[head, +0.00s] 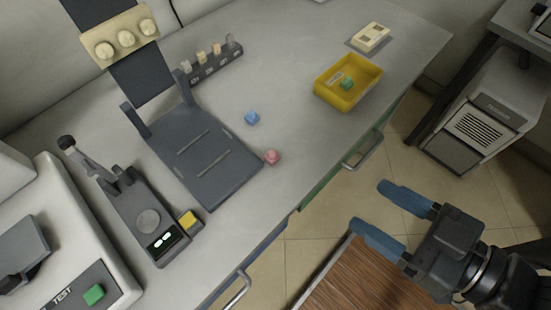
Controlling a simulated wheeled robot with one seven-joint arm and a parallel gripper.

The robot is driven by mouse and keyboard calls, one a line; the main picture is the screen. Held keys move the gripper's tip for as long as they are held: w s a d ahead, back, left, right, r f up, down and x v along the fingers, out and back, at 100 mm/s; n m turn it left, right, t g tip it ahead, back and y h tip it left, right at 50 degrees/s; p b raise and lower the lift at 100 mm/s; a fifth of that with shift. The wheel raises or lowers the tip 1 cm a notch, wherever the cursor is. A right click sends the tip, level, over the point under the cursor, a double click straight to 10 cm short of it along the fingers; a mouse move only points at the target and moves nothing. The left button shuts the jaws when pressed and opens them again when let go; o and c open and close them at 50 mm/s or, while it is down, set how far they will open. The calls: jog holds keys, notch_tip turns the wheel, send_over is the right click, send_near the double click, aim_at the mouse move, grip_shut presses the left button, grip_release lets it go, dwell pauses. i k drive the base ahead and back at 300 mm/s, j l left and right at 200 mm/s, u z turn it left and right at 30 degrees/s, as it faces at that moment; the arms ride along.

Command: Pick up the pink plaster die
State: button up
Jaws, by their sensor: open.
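The pink plaster die (272,157) is a small block on the grey bench, beside the right edge of a dark flat rack plate (207,160) and close to the bench's front edge. Whether it touches the plate is too small to tell. My gripper (393,212) is at the lower right, beyond the bench's front edge and right of the die. Its two blue fingers are spread apart with nothing between them.
A blue die (252,118) lies behind the pink one. A yellow tray (320,92) at the right holds a green die (347,84). A dark gauge device (148,217) stands left. A drawer handle (363,150) juts from the bench front.

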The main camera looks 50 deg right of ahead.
aim_at(271, 157)
jog(key=k+l+u, duration=0.25)
jog(key=k, duration=0.15)
jog(key=k+u, duration=0.25)
jog(key=k, duration=0.2)
